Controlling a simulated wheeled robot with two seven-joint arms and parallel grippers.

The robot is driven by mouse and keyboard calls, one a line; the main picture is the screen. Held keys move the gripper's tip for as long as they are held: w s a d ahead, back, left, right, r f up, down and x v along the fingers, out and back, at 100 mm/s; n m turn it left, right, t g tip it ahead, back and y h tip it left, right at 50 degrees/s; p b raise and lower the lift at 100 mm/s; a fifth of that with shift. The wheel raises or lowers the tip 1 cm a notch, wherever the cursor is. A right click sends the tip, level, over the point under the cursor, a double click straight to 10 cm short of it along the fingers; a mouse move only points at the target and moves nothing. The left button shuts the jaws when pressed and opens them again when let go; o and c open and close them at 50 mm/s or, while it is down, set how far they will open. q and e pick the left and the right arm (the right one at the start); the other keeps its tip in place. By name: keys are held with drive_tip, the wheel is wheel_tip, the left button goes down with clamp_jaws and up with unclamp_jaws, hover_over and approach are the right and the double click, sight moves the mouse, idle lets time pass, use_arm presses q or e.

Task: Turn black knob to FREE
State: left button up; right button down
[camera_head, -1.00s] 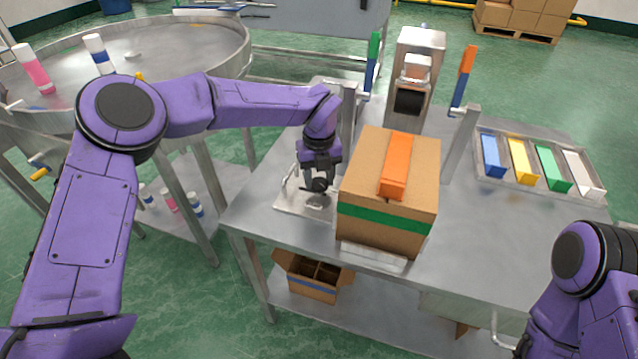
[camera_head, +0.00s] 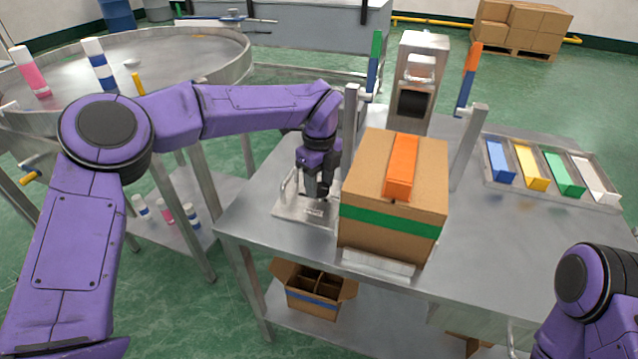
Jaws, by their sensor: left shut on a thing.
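My left gripper (camera_head: 317,188) points down at a small metal plate (camera_head: 290,208) on the left side of the steel table. It is shut on the black knob, which sits at that plate. The dark fingers and the dark knob blend together, so the knob's shape and pointer direction are hidden. A small label shows on the plate just below the fingers, but its lettering is too small to read. My right arm shows at the lower right corner, and its gripper is out of the picture.
A cardboard box (camera_head: 388,210) with an orange block (camera_head: 401,165) on top stands close right of my left gripper. A metal post (camera_head: 349,130) rises just behind. A tray of coloured blocks (camera_head: 610,201) lies at the right. The table's middle right is clear.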

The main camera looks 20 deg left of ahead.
sight(320, 187)
use_arm(q)
drive_tip(key=shift+r, duration=0.1)
drive_tip(key=o, duration=1.1)
drive_tip(key=shift+c, duration=0.2)
wheel_tip(320, 187, up, 10)
drive_tip(key=shift+r, duration=0.25)
